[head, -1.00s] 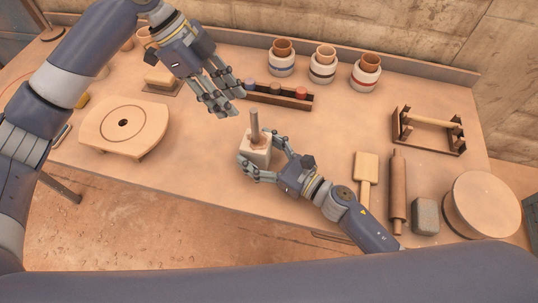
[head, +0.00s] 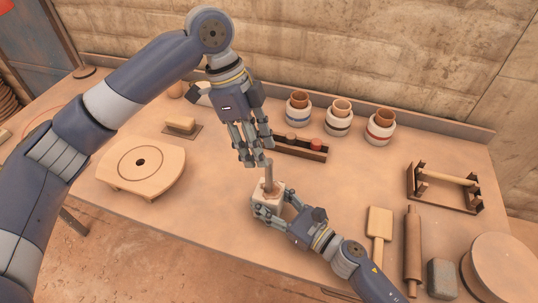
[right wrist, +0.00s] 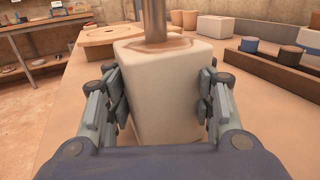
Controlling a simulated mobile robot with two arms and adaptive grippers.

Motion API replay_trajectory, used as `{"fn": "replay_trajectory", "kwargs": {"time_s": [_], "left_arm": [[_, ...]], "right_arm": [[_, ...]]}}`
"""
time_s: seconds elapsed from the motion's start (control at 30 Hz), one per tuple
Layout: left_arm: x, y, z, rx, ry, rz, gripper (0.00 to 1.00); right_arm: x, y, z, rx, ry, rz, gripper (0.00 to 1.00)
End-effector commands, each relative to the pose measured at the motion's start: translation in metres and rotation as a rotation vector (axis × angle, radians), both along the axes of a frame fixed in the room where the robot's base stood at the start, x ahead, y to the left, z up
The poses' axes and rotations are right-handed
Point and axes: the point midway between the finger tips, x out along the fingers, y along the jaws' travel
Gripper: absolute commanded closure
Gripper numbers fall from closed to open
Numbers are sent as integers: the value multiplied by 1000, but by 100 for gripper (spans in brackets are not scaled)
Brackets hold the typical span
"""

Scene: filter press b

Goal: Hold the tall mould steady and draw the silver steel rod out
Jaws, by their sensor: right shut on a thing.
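The tall mould (head: 265,189) is a pale, tapered block standing upright on the table; it fills the middle of the right wrist view (right wrist: 163,80). The silver steel rod (head: 269,177) stands upright in its top, and its lower part shows in the right wrist view (right wrist: 154,20). My right gripper (head: 270,204) is shut on the mould, with fingers on two opposite sides. My left gripper (head: 257,153) points down just above and left of the rod's upper end, fingers apart. Whether it touches the rod I cannot tell. The rod's lower end is hidden inside the mould.
A long dark tray (head: 300,149) with coloured pieces lies close behind the mould. Several banded jars (head: 338,121) stand at the back. A round-holed wooden board (head: 141,172) is at left. A paddle (head: 379,230) and a rolling pin (head: 412,245) lie at right.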

Motion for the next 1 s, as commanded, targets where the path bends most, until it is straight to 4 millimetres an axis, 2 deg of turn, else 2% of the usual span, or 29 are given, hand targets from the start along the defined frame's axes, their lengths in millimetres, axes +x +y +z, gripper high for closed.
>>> {"fn": "replay_trajectory", "kwargs": {"time_s": [0.1,0.27,0.43,0.57,0.8,1.0], "left_arm": [[-4,-15,11,133,-38,53,62],[-7,-23,19,258,-89,129,62],[-7,-24,13,298,-108,161,62],[-8,-24,-5,298,-106,160,62],[-8,-24,-52,296,-105,160,62],[-8,-25,-82,295,-106,159,62]], "right_arm": [[0,0,0,0,0,0,86],[0,0,0,-1,1,0,86],[0,0,0,-1,1,0,86],[0,0,0,0,0,0,86],[0,0,0,0,0,0,86],[0,0,0,1,1,1,86]]}}
